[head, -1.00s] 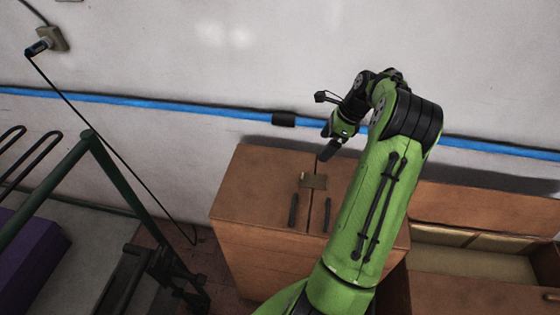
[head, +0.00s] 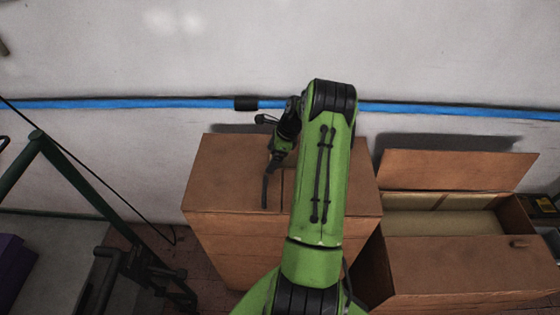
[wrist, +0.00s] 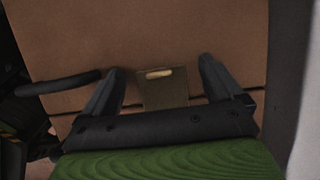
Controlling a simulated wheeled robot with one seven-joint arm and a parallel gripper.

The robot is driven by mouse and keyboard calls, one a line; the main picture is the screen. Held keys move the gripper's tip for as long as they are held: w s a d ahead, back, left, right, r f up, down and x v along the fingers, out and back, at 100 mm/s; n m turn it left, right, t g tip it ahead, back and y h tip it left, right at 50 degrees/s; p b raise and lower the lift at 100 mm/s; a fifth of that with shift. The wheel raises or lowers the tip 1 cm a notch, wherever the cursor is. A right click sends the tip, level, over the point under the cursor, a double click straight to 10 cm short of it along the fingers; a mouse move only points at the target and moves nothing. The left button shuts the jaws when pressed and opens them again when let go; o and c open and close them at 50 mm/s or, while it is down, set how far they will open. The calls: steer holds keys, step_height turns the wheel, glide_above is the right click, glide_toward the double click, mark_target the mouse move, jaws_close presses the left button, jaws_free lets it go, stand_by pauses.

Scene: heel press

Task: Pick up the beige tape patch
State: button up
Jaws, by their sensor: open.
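The beige tape patch (wrist: 165,92) shows in the wrist view as a dull brownish-beige square with a pale oblong mark near its upper edge. It lies on the brown cabinet (wrist: 150,30), at the seam between two panels. My gripper (wrist: 160,70) is open, with one dark finger on each side of the patch and visible gaps between. I cannot tell how far the fingertips are from the surface. In the head view my gripper (head: 274,163) is over the cabinet (head: 222,175), and the patch is hidden behind my arm.
A black handle (wrist: 58,85) stands out left of the patch in the wrist view. An open wooden box (head: 460,265) is right of the cabinet. A blue pipe (head: 440,110) runs along the wall behind. A dark green metal frame (head: 75,165) stands at left.

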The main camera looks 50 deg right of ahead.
steer(key=c, duration=0.9)
step_height(320, 180, up, 13)
steer(key=p, duration=0.5)
steer(key=shift+r, duration=0.1)
steer(key=shift+a, duration=0.1)
